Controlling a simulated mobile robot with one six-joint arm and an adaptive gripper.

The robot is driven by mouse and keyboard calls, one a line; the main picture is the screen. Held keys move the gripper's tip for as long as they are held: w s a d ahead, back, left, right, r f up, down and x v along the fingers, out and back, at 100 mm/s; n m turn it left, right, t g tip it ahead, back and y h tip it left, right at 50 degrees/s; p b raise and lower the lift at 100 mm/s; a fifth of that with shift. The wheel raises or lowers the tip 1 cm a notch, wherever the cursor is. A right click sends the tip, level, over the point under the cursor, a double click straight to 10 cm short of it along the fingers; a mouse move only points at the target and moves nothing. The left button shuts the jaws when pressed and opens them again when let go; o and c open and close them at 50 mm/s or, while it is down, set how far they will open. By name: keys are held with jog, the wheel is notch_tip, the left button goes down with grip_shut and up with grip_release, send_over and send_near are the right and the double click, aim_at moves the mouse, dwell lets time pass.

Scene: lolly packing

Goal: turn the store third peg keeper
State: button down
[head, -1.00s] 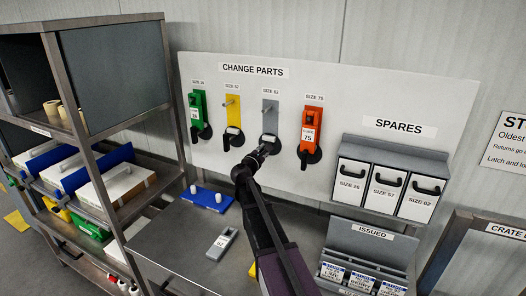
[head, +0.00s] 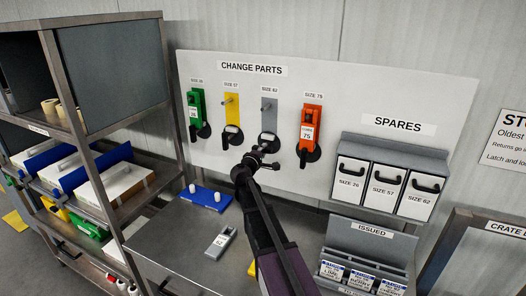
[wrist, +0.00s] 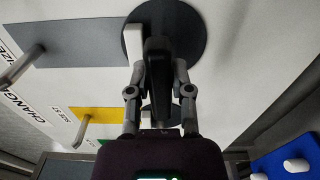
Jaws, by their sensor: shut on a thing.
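The third peg's place, labelled SIZE 62, has a grey backing plate (head: 269,110) on the change parts board, with a bare peg. Below it is its keeper, a black round disc (head: 268,138) with a black handle. In the wrist view the disc (wrist: 192,28) is behind the handle (wrist: 157,60), which stands between my fingers. My gripper (head: 260,156) is shut on the handle, one finger on each side, as the wrist view shows (wrist: 157,75). In the head view my gripper hides part of the handle, so its exact angle is hard to tell.
A green part (head: 195,108) hangs on the first peg and an orange part (head: 311,124) on the fourth. The yellow second place (head: 231,107) has a bare peg. A grey part (head: 220,243) and a blue block (head: 206,197) lie on the bench. Spares bins (head: 388,187) stand right.

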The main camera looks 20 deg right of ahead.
jog(key=shift+m, duration=0.4)
jog(key=c, duration=0.5)
grip_release()
jog(key=shift+d, duration=0.1)
jog(key=v, duration=1.2)
dwell(0.3)
